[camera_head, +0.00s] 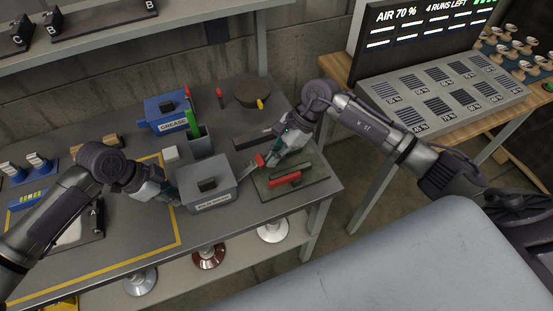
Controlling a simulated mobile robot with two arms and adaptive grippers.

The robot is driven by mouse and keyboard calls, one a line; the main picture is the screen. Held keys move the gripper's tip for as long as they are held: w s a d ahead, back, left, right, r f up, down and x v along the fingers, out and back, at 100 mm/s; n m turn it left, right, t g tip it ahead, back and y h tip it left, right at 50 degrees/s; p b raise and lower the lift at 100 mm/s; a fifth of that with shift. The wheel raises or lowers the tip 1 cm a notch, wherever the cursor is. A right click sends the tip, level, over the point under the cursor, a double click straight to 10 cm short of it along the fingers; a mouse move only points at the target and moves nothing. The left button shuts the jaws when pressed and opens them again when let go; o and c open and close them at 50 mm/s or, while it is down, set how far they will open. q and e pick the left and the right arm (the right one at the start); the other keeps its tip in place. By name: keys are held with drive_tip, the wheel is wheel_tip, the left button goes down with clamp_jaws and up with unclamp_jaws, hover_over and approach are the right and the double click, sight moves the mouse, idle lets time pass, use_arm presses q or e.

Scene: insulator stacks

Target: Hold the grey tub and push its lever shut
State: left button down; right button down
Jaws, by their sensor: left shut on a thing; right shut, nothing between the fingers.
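The grey tub (212,187) stands on the dark workbench, with a dark block-shaped knob on its lid and a white label on its front that is too small to read. A lever (247,171) slants up from the tub's right side to a red end (259,160). My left gripper (175,199) is shut on the tub at its left side. My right gripper (270,161) is shut and empty, just right of the lever's red end. I cannot tell whether it touches the lever.
A dark cup (201,147) with a green item stands behind the tub, near a blue GREASE box (165,114). A green board (308,176) with a red handle lies right of the tub. A round dark pot (252,92) stands farther back. Insulators (209,257) are on the lower shelf.

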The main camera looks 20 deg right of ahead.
use_arm(q)
drive_tip(key=shift+d, duration=0.1)
use_arm(e)
drive_tip(key=a+r+h, duration=0.3)
drive_tip(key=a+r, duration=0.2)
drive_tip(key=a, duration=0.1)
drive_tip(key=shift+h, duration=0.4)
drive_tip(key=shift+r, duration=0.25)
drive_tip(key=shift+r, duration=0.6)
use_arm(q)
drive_tip(key=shift+r, duration=0.1)
use_arm(e)
wheel_tip(320, 180, up, 10)
drive_tip(key=a, duration=0.1)
drive_tip(key=shift+a, duration=0.15)
drive_tip(key=shift+f, duration=0.15)
